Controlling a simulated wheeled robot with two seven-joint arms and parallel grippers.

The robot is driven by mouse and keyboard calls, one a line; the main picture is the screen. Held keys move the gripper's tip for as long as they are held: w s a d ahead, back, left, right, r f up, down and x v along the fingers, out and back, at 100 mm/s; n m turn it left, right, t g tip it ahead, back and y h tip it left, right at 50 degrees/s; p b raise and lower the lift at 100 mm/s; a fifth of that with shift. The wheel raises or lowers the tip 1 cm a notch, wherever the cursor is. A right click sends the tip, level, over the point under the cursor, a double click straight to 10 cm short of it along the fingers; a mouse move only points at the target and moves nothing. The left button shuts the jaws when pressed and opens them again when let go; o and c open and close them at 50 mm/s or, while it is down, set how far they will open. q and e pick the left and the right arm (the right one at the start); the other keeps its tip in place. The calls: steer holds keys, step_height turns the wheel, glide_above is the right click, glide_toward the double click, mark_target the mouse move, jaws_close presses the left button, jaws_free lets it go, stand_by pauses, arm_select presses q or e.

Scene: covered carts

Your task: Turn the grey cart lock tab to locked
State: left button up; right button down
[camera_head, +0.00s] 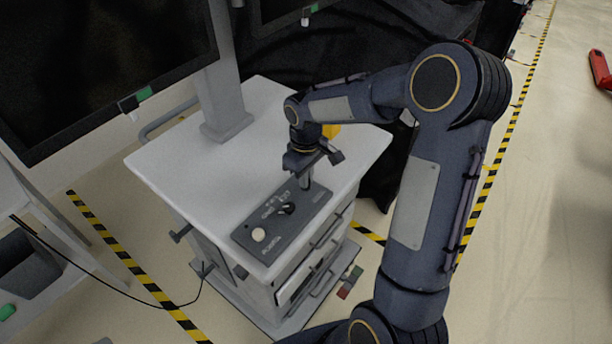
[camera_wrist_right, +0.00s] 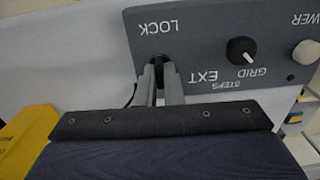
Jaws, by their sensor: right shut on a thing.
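The grey control panel (camera_head: 270,238) lies on the white top of the cart (camera_head: 175,160). In the right wrist view the panel (camera_wrist_right: 205,55) shows upside down, with the word LOCK near its left end. My right gripper (camera_head: 304,183) reaches down to the far end of the panel. In the right wrist view its fingers (camera_wrist_right: 161,75) are closed together on the lock tab (camera_wrist_right: 158,66), just by the LOCK label. The fingers hide most of the tab, so its exact angle cannot be told. My left gripper is not in view.
A black dial (camera_head: 288,208) and a pale round button (camera_head: 258,234) sit on the same panel. A yellow object (camera_head: 331,130) is behind my right wrist. A monitor post (camera_head: 222,100) rises from the back of the cart.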

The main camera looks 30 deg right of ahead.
steer(key=m+b, duration=0.2)
steer(key=m, duration=0.2)
steer(key=m+b, duration=0.1)
steer(key=m, duration=0.3)
steer(key=shift+m, duration=0.3)
steer(key=m, duration=0.4)
steer(key=shift+w+m+b, duration=0.1)
steer(key=shift+m+b, duration=0.2)
steer(key=m, duration=0.4)
steer(key=shift+r, duration=0.1)
steer(key=shift+m, duration=0.4)
steer(key=c, duration=1.6)
jaws_free()
steer(key=shift+o, duration=0.2)
